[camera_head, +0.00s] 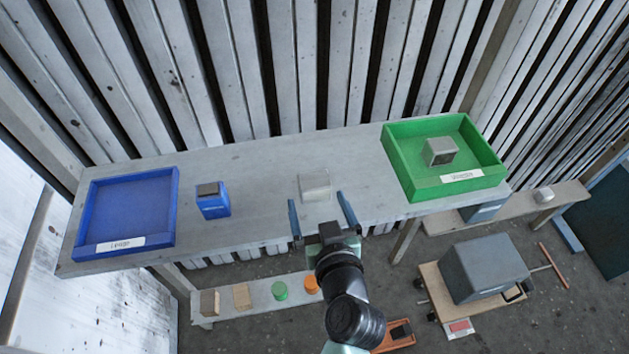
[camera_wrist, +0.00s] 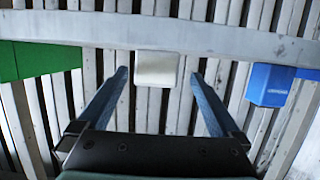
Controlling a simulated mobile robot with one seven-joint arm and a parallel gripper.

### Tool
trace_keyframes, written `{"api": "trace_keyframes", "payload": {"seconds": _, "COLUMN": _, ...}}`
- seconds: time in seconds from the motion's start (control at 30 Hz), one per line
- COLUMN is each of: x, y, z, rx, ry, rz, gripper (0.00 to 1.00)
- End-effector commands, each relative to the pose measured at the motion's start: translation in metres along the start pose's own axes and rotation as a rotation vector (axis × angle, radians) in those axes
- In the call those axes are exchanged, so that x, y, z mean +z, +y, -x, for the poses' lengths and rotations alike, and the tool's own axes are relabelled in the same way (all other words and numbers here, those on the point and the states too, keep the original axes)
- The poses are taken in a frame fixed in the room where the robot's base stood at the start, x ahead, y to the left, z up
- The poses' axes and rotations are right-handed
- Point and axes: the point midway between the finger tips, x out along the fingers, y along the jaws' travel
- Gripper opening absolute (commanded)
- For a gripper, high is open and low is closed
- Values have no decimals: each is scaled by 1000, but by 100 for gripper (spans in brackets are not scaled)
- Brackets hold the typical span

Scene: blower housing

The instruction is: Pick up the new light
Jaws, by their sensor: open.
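A small white, box-shaped block (camera_head: 314,186), which I take to be the light, sits on the grey shelf (camera_head: 265,170) near its front edge. It also shows in the wrist view as a white block (camera_wrist: 156,68), centred beyond the fingertips. My gripper (camera_head: 319,204) is open and empty. Its two blue fingers stand apart, just in front of the white block and pointing at it. In the wrist view my gripper (camera_wrist: 158,76) has the block between the lines of its fingers. I cannot tell whether the fingertips reach past its front face.
A blue tray (camera_head: 128,212) is at the left, with a blue box (camera_head: 213,201) beside it. A green tray (camera_head: 460,181) holding a grey block (camera_head: 439,151) is at the right. A slatted wall (camera_head: 330,60) stands behind. A lower bench (camera_head: 265,297) holds several small pieces.

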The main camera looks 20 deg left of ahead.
Motion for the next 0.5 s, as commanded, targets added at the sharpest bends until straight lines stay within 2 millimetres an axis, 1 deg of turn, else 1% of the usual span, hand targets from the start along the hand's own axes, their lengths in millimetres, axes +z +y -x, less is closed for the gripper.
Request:
{"api": "trace_keyframes", "payload": {"seconds": 0.23, "x": -1, "y": 1, "z": -15, "rx": -1, "ry": 0, "rz": 0, "gripper": 100}}
{"api": "trace_keyframes", "payload": {"seconds": 0.5, "x": 0, "y": 4, "z": -48, "rx": -1, "ry": 0, "rz": 0, "gripper": 100}}
